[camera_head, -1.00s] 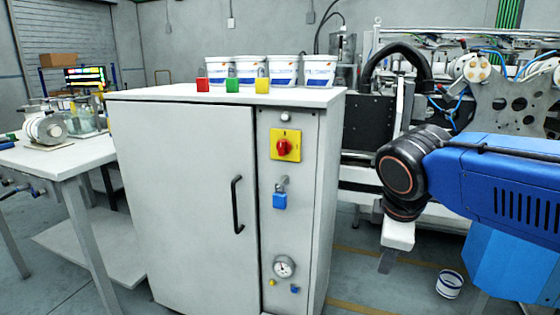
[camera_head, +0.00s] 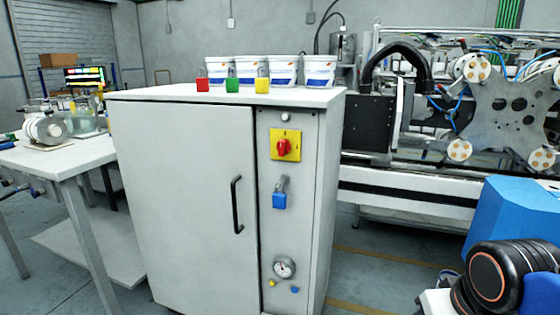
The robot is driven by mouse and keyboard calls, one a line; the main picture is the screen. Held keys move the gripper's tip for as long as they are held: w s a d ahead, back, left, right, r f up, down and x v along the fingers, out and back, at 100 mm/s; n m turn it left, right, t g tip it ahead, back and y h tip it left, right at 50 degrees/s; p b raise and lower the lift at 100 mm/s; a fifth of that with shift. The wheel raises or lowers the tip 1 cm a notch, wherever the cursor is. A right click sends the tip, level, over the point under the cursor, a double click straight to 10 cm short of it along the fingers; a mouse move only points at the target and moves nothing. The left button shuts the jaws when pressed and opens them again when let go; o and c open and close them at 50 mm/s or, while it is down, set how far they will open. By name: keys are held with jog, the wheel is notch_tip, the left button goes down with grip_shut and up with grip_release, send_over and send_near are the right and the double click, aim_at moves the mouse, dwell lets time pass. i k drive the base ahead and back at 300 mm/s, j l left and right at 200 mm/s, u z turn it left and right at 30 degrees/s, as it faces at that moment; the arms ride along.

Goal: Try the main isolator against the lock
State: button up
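The main isolator is a red rotary knob (camera_head: 284,149) on a yellow plate (camera_head: 275,143), high on the right-hand panel of the grey cabinet. Its handle looks roughly upright. A blue padlock (camera_head: 280,201) hangs by its shackle from a metal fitting (camera_head: 282,182) just below the plate. Whether the shackle is fully closed is too small to tell. My gripper (camera_head: 436,302) is low at the right, far from the isolator and the padlock; only part of its white body shows. Its fingers are out of the picture.
The cabinet (camera_head: 185,200) has a black door handle (camera_head: 237,204) and a gauge (camera_head: 284,268) low down. Red (camera_head: 202,85), green (camera_head: 232,85) and yellow (camera_head: 262,86) padlocks stand on top before several white tubs (camera_head: 284,70). Floor right of the cabinet is clear.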

aim_at(284, 146)
jog(key=l+u, duration=0.4)
jog(key=k+l+u, duration=0.2)
jog(key=l+u, duration=0.25)
jog(key=l, duration=0.1)
